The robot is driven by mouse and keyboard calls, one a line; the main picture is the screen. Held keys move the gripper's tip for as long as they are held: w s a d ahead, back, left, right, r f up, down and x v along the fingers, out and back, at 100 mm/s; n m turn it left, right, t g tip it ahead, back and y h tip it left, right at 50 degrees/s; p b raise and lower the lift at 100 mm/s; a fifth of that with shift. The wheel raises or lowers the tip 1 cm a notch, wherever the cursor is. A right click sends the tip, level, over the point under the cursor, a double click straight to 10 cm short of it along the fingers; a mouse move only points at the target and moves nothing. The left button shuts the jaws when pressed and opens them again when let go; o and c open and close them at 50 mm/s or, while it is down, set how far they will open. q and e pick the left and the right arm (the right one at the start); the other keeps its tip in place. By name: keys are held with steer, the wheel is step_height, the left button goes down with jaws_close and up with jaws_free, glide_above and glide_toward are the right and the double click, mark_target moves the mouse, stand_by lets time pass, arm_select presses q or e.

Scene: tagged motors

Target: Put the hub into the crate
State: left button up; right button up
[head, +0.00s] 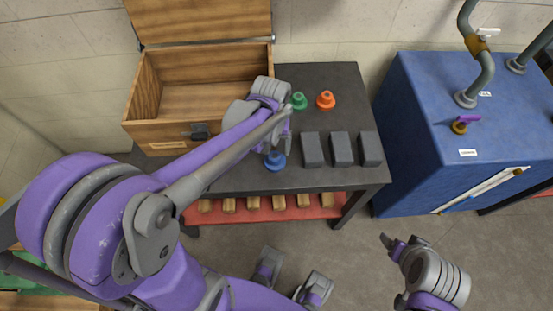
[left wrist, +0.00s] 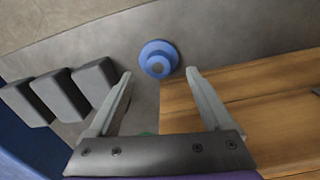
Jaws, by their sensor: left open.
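A blue hub (head: 275,161) stands on the dark table near its front edge, left of the grey blocks. The wooden crate (head: 158,134) is at the table's left end with its lid up; the inside that shows looks empty. My left gripper (head: 280,142) is above the table just behind the blue hub. In the left wrist view the open gripper (left wrist: 159,74) is empty, and the blue hub (left wrist: 158,59) shows between and just beyond its fingertips. My right gripper (head: 405,246) is low at the right, away from the table; its jaws are unclear.
A green hub (head: 299,101) and an orange hub (head: 326,100) stand farther back on the table (head: 345,78). Three grey blocks (head: 342,149) stand right of the blue hub. A blue cabinet (head: 425,110) with pipes is to the right. A red shelf (head: 238,216) lies below.

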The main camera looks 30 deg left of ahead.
mark_target(275, 156)
arm_select(q)
steer(key=f, duration=0.5)
steer(key=shift+w+f+b, duration=0.3)
steer(key=shift+w+b, duration=0.05)
steer(key=shift+d, duration=0.1)
steer(key=shift+c, duration=0.2)
jaws_close()
